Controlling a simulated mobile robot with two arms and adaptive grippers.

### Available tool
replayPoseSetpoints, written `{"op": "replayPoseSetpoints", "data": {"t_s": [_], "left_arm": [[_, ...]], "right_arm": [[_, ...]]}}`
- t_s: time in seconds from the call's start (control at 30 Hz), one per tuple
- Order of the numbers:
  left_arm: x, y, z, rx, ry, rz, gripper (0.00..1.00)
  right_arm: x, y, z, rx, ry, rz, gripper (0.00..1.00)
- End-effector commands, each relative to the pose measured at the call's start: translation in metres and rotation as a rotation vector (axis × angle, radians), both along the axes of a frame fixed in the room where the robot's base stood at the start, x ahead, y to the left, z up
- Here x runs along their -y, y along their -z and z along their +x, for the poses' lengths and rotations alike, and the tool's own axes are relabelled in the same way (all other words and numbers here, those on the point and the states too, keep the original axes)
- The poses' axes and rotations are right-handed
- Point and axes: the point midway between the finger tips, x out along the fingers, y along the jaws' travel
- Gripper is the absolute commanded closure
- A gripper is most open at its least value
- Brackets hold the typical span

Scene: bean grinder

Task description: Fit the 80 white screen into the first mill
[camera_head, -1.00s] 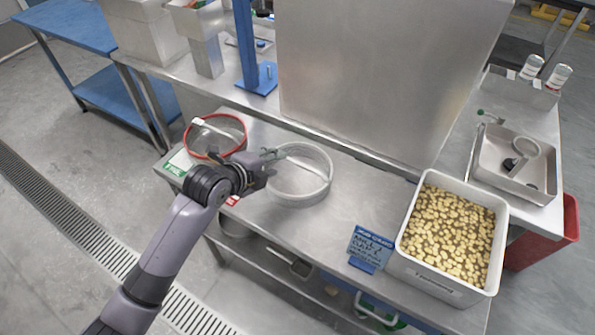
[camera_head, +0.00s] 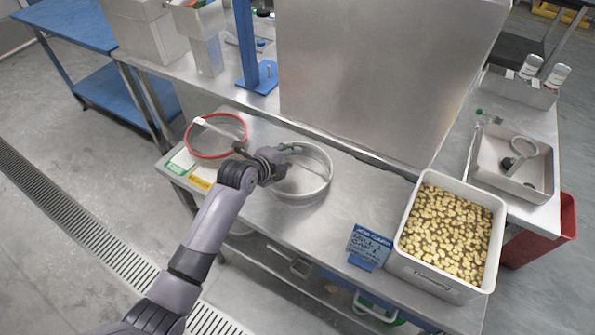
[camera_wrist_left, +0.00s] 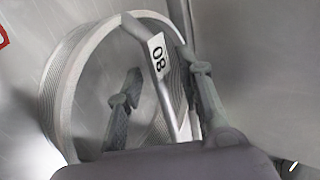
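The white screen (camera_head: 318,192) is a round pale ring lying on the steel bench. In the left wrist view its ring (camera_wrist_left: 62,95) has a crossbar with a tag (camera_wrist_left: 157,55) reading 80. My left gripper (camera_head: 288,152) is over the left and far part of the ring. In the wrist view its fingers (camera_wrist_left: 160,62) are apart, one on each side of the crossbar, with a visible gap. I cannot tell whether either finger touches the bar. A blue sign (camera_head: 370,246) that seems to read "Mill 1" stands at the bench front. I cannot make out which thing is the mill. My right gripper is out of view.
A red-rimmed screen (camera_head: 217,153) lies left of the white one. A white bin (camera_head: 432,284) of beans stands at the right front. A tall steel panel (camera_head: 390,75) rises behind. A steel tray (camera_head: 530,180) sits far right. Bare bench lies between screen and sign.

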Motion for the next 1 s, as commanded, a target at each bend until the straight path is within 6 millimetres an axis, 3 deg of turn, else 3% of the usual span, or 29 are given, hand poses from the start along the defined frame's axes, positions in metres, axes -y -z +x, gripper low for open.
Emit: {"op": "replayPoseSetpoints", "data": {"t_s": [0.07, 0.57, 1.0], "left_arm": [[-0.0001, -0.0002, -0.0001, 0.000, 0.000, 0.000, 0.66], [-0.0002, -0.0002, -0.0004, 0.000, -0.001, -0.001, 0.99], [-0.0003, 0.0001, -0.0005, -0.001, -0.001, 0.000, 1.00]], "right_arm": [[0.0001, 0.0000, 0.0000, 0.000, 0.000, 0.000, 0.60], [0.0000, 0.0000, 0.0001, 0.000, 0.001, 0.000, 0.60], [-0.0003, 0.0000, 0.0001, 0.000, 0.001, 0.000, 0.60]]}}
